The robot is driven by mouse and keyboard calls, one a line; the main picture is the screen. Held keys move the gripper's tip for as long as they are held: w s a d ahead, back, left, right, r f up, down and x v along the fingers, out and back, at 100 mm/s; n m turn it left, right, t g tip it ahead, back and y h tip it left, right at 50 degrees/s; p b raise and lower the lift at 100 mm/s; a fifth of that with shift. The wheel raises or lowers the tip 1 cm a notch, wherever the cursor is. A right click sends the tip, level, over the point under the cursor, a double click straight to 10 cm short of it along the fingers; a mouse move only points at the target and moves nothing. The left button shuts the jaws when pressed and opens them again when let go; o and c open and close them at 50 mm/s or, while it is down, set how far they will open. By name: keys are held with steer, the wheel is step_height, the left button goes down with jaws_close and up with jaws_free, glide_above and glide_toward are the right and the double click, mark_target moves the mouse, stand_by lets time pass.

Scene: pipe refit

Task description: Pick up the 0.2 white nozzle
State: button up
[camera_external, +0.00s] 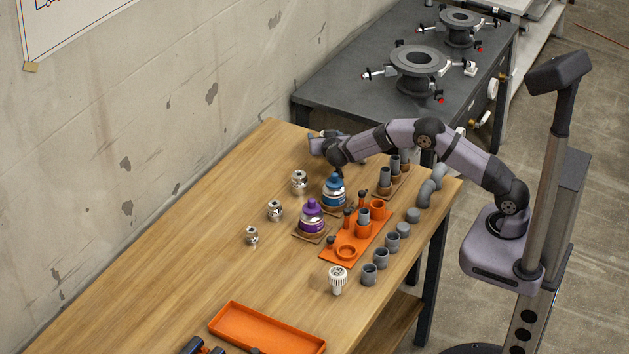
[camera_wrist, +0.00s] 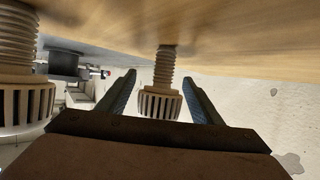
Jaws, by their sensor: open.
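In the wrist view, which looks upside down, a white nozzle (camera_wrist: 160,98) with a threaded stem and ribbed head stands between the two fingers of my open gripper (camera_wrist: 158,78). Gaps show on both sides, so the fingers appear not to grip it. A second, larger-looking white nozzle (camera_wrist: 22,95) is at the left edge, outside the fingers. In the external view my gripper (camera_external: 325,142) is low over the table's far end and hides what lies there. Another white ribbed nozzle (camera_external: 338,281) stands near the right front. I cannot read any size markings.
The wooden table (camera_external: 185,235) is bare at left. Chrome fittings (camera_external: 275,211), a blue bottle (camera_external: 333,193), a purple bottle (camera_external: 312,216) and an orange rack (camera_external: 340,262) with grey pipe parts (camera_external: 382,259) stand near my arm. An orange tray (camera_external: 265,335) lies in front.

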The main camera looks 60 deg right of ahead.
steer(key=c, duration=1.1)
steer(key=shift+c, duration=0.2)
step_height(320, 180, up, 10)
steer(key=p, duration=0.1)
